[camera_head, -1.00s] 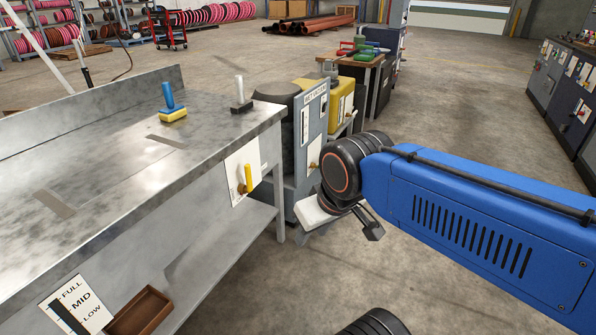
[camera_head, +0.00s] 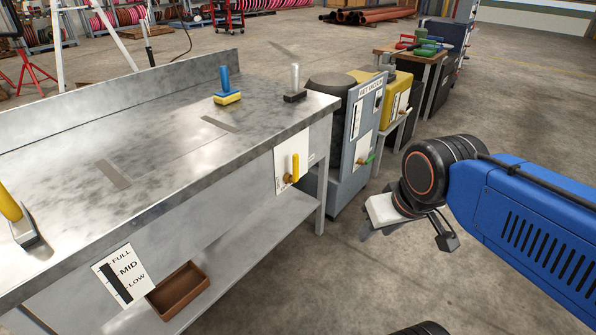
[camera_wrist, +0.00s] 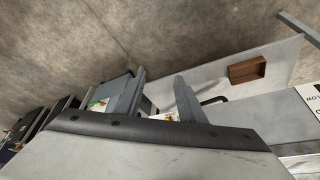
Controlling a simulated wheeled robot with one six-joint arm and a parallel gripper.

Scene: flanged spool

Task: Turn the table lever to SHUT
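The table lever (camera_head: 295,166) is a yellow handle on a brass fitting, mounted on a white plate (camera_head: 282,160) on the front side of the metal table (camera_head: 165,205). Its handle points upward; the plate's lettering is too small to read. My gripper (camera_head: 368,234) is in the air to the lever's right and lower in the head view, apart from it. In the wrist view its two grey fingers (camera_wrist: 158,90) stand apart with nothing held.
A grey cabinet (camera_head: 352,150) with a green-handled valve (camera_head: 367,160) stands beyond the table's end, with a yellow machine (camera_head: 398,88) behind. A brown tray (camera_head: 180,290) sits on the lower shelf near a FULL/MID/LOW gauge (camera_head: 123,275). Floor at right is clear.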

